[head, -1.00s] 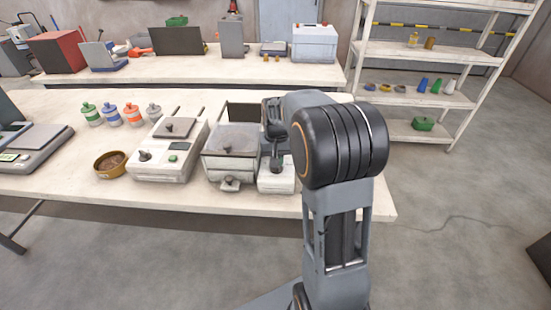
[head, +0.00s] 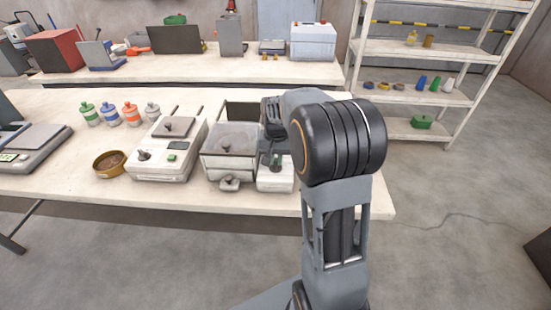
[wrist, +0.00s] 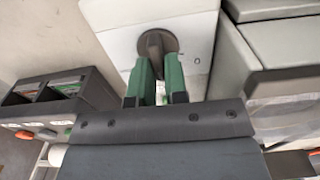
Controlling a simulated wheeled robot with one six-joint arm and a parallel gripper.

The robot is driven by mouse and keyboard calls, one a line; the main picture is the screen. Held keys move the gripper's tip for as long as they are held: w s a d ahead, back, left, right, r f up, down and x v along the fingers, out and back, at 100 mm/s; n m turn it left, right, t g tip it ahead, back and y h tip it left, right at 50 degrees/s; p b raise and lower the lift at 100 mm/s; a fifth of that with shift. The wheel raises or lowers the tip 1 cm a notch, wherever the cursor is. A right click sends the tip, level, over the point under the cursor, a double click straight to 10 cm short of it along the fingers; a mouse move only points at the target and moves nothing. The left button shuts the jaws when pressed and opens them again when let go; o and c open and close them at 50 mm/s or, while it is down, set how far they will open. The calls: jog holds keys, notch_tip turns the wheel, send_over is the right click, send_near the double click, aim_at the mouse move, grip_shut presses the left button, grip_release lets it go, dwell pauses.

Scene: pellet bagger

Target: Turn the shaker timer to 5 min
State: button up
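The timer knob (wrist: 156,43) is a dark round dial with a raised grip bar, on a white panel (wrist: 117,28) in the wrist view. My gripper (wrist: 158,72) has two green fingers that point at the knob, one on each side of the bar's line, with a gap between them. Contact with the bar cannot be made out. In the head view my gripper (head: 276,160) is over the white unit (head: 275,183) at the right of the bench row; the arm hides part of it. No scale marks are readable, so the setting cannot be told.
A grey box with a clear front (head: 229,166) stands close on the left of the unit. Shelving (head: 415,96) stands behind right.

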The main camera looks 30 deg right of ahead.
aim_at(276, 160)
jog(key=o, duration=0.4)
notch_tip(276, 160, up, 14)
jog(key=shift+f+p, duration=0.1)
jog(key=shift+p, duration=0.3)
dwell(0.5)
